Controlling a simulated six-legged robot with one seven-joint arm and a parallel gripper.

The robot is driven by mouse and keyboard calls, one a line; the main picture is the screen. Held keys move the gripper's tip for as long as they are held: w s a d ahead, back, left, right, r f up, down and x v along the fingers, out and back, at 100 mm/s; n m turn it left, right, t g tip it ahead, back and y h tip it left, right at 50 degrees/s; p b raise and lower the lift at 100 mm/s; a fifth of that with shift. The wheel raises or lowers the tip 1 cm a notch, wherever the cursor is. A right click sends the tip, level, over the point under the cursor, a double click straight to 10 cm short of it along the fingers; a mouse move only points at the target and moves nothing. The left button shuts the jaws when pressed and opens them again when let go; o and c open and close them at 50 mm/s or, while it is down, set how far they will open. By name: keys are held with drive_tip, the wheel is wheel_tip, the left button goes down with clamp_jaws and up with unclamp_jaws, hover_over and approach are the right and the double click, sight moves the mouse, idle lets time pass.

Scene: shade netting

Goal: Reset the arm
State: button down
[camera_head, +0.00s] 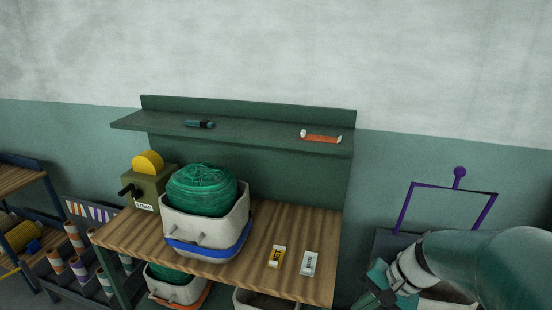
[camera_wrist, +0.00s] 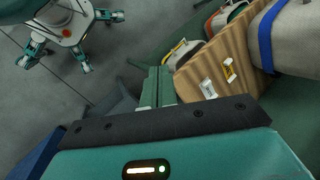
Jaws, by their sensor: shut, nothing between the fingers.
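My arm reaches in from the lower right of the head view, and my gripper (camera_head: 374,290) hangs low, right of the wooden workbench (camera_head: 128,234). In the wrist view my gripper (camera_wrist: 156,76) shows its two green fingers side by side, closed together with nothing between them. The fingertips appear beside the workbench edge in that view; whether they touch it I cannot tell. The workbench shows there too (camera_wrist: 190,80). My own legged body is at the upper left of the wrist view.
The bench holds a bin (camera_head: 205,228) of green netting (camera_head: 202,188), a crank device (camera_head: 146,187), a yellow item (camera_head: 277,256) and a white item (camera_head: 309,262). Above is a green shelf (camera_head: 250,134) with two small tools. A purple frame (camera_head: 400,215) stands right. Grey floor (camera_wrist: 120,50) is open.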

drive_tip(key=s+a+r+n+t+h, duration=0.3)
drive_tip(key=s+r+n+h, duration=0.3)
drive_tip(key=s+r, duration=0.3)
wheel_tip(320, 180, up, 2)
drive_tip(key=shift+s+r+n+t, duration=0.15)
drive_tip(key=shift+r+n+t, duration=0.05)
drive_tip(key=shift+n+t, duration=0.45)
drive_tip(key=shift+r, duration=0.1)
